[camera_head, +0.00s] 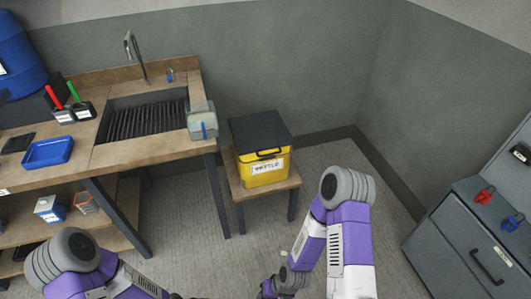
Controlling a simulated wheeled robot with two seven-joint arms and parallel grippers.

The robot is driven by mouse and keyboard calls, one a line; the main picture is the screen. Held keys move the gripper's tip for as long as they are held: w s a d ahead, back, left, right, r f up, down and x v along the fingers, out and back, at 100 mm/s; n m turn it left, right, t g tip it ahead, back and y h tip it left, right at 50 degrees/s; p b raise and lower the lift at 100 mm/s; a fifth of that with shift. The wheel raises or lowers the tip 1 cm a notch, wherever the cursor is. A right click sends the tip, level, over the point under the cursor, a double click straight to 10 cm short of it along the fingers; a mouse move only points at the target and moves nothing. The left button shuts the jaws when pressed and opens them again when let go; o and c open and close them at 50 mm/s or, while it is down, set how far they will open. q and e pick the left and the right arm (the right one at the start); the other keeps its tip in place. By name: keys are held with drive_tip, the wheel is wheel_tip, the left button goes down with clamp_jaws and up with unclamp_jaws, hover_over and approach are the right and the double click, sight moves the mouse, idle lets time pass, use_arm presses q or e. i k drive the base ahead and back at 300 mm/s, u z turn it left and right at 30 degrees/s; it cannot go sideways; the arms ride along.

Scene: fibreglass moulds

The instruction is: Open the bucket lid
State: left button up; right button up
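The bucket (264,167) is a yellow box with a white label on its front. It stands on a small wooden stool in the middle of the view. Its dark lid (258,130) lies flat on top and looks closed, with a black handle (269,153) at the front edge. My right arm is in the lower middle, in front of and below the bucket, apart from it. My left arm is at the lower left. The fingers of both grippers are outside the picture or hidden at the bottom edge.
A wooden workbench (120,154) with a sink grate stands left of the bucket, holding a blue tray (48,152) and a grey-green box (201,121). A grey cabinet (455,240) is at the right. Walls are close behind the stool (235,187). Floor between stool and cabinet is clear.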

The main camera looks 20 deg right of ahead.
sight(257, 132)
drive_tip(key=k, duration=0.65)
drive_tip(key=z, duration=0.35)
drive_tip(key=i, duration=1.3)
drive_tip(key=u, duration=0.8)
